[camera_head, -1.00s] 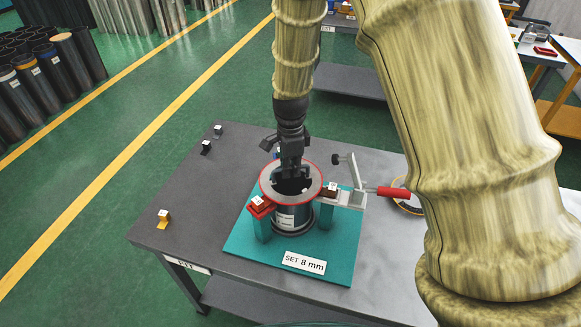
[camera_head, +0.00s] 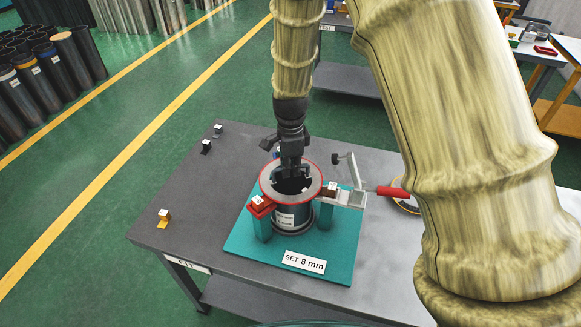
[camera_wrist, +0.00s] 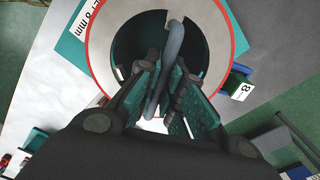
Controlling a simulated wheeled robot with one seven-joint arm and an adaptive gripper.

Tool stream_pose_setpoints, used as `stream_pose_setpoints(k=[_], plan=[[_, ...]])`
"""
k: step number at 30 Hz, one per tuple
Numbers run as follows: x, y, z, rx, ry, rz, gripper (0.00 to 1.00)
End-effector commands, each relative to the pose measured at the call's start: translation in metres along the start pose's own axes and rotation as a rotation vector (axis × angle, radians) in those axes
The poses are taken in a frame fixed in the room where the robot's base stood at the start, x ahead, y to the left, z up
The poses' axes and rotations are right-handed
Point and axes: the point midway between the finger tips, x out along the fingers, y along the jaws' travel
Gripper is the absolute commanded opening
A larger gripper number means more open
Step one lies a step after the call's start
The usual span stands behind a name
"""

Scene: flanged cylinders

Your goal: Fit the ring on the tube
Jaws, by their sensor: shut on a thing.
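The ring (camera_head: 311,187) is a flat grey flange with a red outer edge. It lies over the top of the dark tube (camera_head: 291,216), which stands upright on a teal base plate (camera_head: 245,243). My gripper (camera_head: 292,180) points down over the ring's opening. In the wrist view the ring (camera_wrist: 215,20) surrounds a dark hole, and a grey bar (camera_wrist: 172,50) crosses it like a handle. My gripper (camera_wrist: 168,85) is shut on this bar. I cannot tell whether the ring touches the tube all round.
A red-topped support (camera_head: 261,207) and a clamp with a red handle (camera_head: 393,192) stand beside the ring. A sign (camera_head: 304,262) reads "SET 8 mm". Small blocks (camera_head: 164,217) sit on the table's left side, which is otherwise clear.

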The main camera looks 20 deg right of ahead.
Motion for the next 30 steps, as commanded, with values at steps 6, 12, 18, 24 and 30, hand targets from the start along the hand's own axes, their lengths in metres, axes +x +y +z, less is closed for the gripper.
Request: stream_pose_setpoints(k=[6,12,18,24,30], plan=[[-0.0007,-0.0005,0.0000,0.000,0.000,-0.001,0.00],[0.0006,-0.0004,0.0000,0.000,0.000,-0.001,0.00],[0.0026,-0.0004,0.0001,0.000,0.000,-0.001,0.00],[0.0045,-0.0004,0.0001,0.001,0.000,-0.001,0.00],[0.0052,-0.0005,0.0000,0.001,0.000,-0.001,0.00]])
